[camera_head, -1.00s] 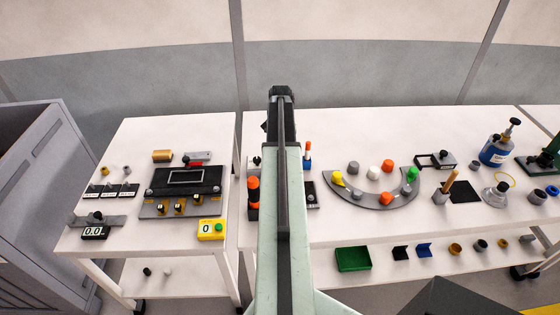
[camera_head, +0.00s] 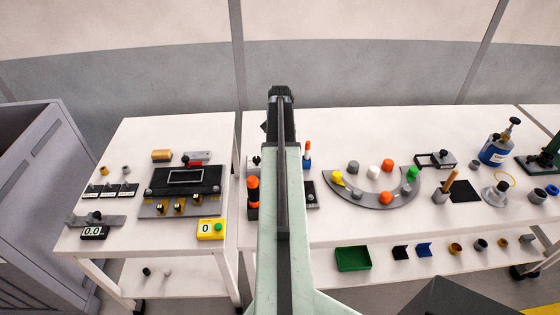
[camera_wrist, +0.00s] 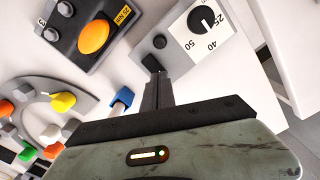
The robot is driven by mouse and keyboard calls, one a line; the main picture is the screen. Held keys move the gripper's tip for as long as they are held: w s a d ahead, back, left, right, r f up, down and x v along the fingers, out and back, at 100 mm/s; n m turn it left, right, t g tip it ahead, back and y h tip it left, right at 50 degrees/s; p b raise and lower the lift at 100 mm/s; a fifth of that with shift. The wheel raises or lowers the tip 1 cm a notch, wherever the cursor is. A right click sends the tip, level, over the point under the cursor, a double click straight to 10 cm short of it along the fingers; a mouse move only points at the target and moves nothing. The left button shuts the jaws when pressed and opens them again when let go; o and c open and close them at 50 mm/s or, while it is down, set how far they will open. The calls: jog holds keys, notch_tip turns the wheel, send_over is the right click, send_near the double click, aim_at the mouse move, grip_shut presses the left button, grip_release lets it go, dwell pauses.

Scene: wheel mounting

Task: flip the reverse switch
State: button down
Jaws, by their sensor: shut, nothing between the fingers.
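In the wrist view my gripper (camera_wrist: 154,75) is shut and empty. Its narrow dark fingers reach to the lower edge of a grey and white control box (camera_wrist: 180,62). The box has a black dial (camera_wrist: 202,20) with numbers around it and a small dark round part (camera_wrist: 159,41) on its grey face. The fingertips lie just below that round part in the picture; I cannot tell whether they touch the box. No part is clearly labelled as the reverse switch, and the fingers may hide it. In the head view my arm covers most of this area.
A box with an orange button (camera_wrist: 94,37) and a blue-handled tool (camera_wrist: 122,99) are left of my fingers. The curved grey tray with coloured caps (camera_head: 375,198) stands on the right table. A black-screened fixture (camera_head: 185,185) is on the left table.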

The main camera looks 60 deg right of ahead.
jog(key=shift+f+b, duration=0.85)
jog(key=shift+f, duration=0.05)
notch_tip(320, 180, up, 7)
jog(key=p, duration=0.7)
jog(key=shift+r, duration=0.15)
dwell(0.4)
